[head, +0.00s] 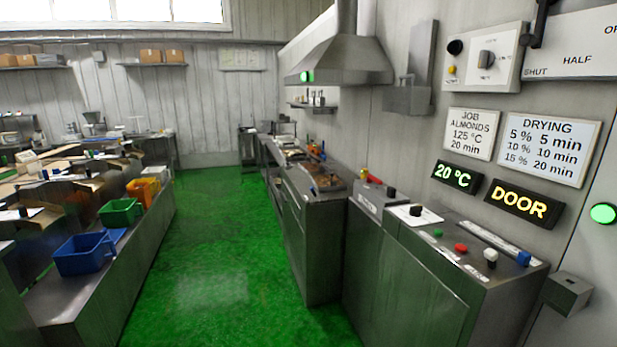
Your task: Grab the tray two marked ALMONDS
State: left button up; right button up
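No tray with a readable ALMONDS mark can be made out. The word ALMONDS shows on a white job sign (471,133) on the right wall, with 125 °C and 20 min. Shallow brown contents lie on top of a steel counter (318,202) right of the aisle; I cannot tell whether a tray holds them. Neither of my grippers is in view.
A steel control console (440,250) with coloured knobs stands at right, below displays reading 20 °C (452,177) and DOOR (516,204). Blue (85,254) and green (120,212) bins sit on the left bench. The green floor aisle (225,235) between is clear.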

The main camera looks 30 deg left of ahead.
aim_at(314, 164)
jog(key=i+j, duration=0.15)
jog(key=j, duration=0.4)
jog(key=i+j, duration=0.15)
jog(key=j, duration=0.4)
jog(key=i+j, duration=0.15)
jog(key=j, duration=0.45)
jog(key=i+j, duration=0.2)
jog(key=j, duration=0.35)
jog(key=i+j, duration=0.15)
jog(key=j, duration=0.4)
jog(key=i+j, duration=0.15)
jog(key=j, duration=0.4)
jog(key=i+j, duration=0.15)
jog(key=j, duration=0.45)
jog(key=i+j, duration=0.15)
jog(key=j, duration=0.4)
